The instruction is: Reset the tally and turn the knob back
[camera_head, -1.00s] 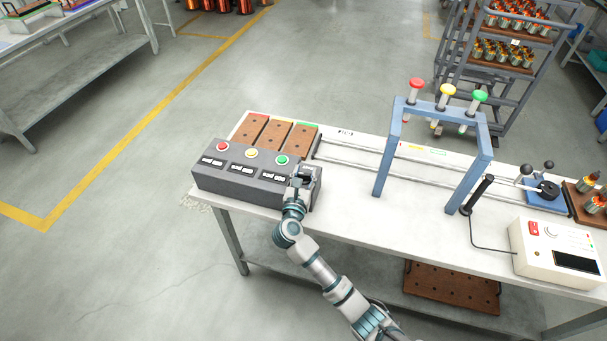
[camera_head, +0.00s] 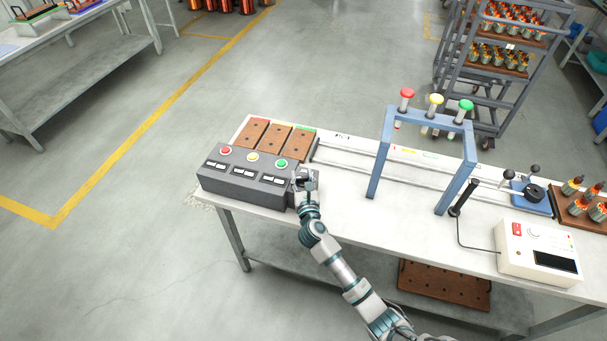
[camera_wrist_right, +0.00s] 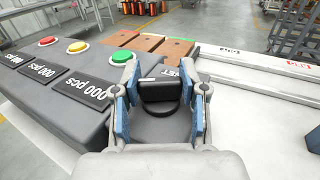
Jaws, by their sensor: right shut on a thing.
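The dark grey tally box (camera_head: 238,184) sits at the left end of the bench. Its top has a red button (camera_head: 225,151), a yellow button (camera_head: 252,157) and a green button (camera_head: 282,163), each with a display in front. In the right wrist view the displays (camera_wrist_right: 87,88) read 000 pcs. A black knob (camera_wrist_right: 160,92) is at the box's right end, beside the word SET. My right gripper (camera_head: 305,182) is at this knob, its blue pads on both sides of it, shut on it. The gripper hides the knob in the head view. My left gripper is not in view.
Brown boards (camera_head: 273,137) lie behind the box. A blue frame (camera_head: 429,122) with red, yellow and green knobs stands over rails to the right. A cream meter (camera_head: 538,252) stands at the bench's right front. The white bench top (camera_head: 390,235) is clear between box and meter.

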